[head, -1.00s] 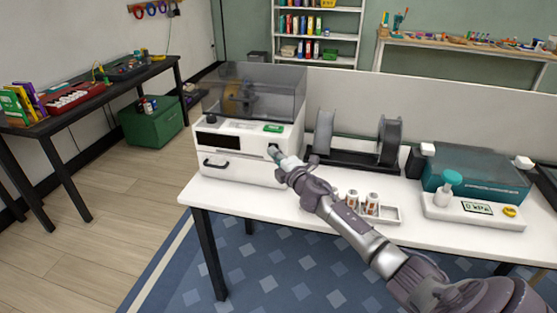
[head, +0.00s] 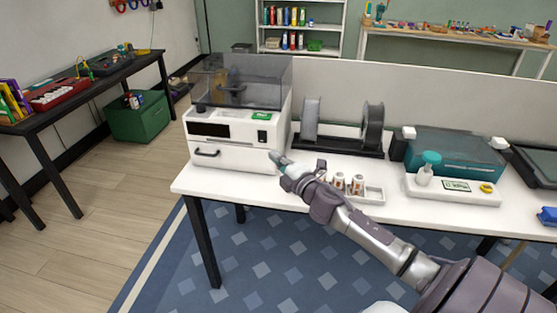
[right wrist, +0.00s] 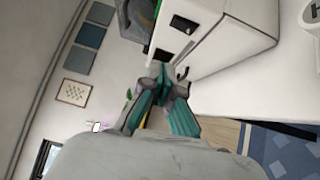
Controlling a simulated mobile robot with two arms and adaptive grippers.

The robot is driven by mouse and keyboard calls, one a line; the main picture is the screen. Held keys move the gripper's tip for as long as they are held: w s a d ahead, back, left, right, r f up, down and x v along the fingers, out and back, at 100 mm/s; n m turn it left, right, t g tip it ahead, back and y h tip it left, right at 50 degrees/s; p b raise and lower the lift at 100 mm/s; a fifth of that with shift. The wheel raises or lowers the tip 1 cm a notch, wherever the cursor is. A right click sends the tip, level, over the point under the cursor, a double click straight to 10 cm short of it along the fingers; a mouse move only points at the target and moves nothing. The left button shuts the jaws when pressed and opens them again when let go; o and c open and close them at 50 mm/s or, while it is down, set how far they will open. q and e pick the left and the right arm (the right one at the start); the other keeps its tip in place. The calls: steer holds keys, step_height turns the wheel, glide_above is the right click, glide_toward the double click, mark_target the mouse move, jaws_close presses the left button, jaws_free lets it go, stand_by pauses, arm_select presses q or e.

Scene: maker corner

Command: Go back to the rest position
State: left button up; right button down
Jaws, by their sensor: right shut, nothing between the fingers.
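My right gripper (head: 277,158) is shut and empty in the head view, just in front of the right front edge of a white machine with a clear smoky lid. Its teal fingers also show in the right wrist view (right wrist: 160,78), below the white machine (right wrist: 210,40). In the head view this machine (head: 240,160) stands at the left end of the white table (head: 235,186), with a green label, a dark screen and a dark handle on its front. A gap between fingertips and machine is hard to judge. My left gripper is out of view.
A spool holder (head: 335,148) stands behind my right arm. A tray with small bottles (head: 374,194) lies beside the arm. A dark side table (head: 100,88) and green box (head: 140,118) stand at the left.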

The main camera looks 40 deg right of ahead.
steer(key=shift+s+d, duration=0.1)
steer(key=shift+s, duration=0.3)
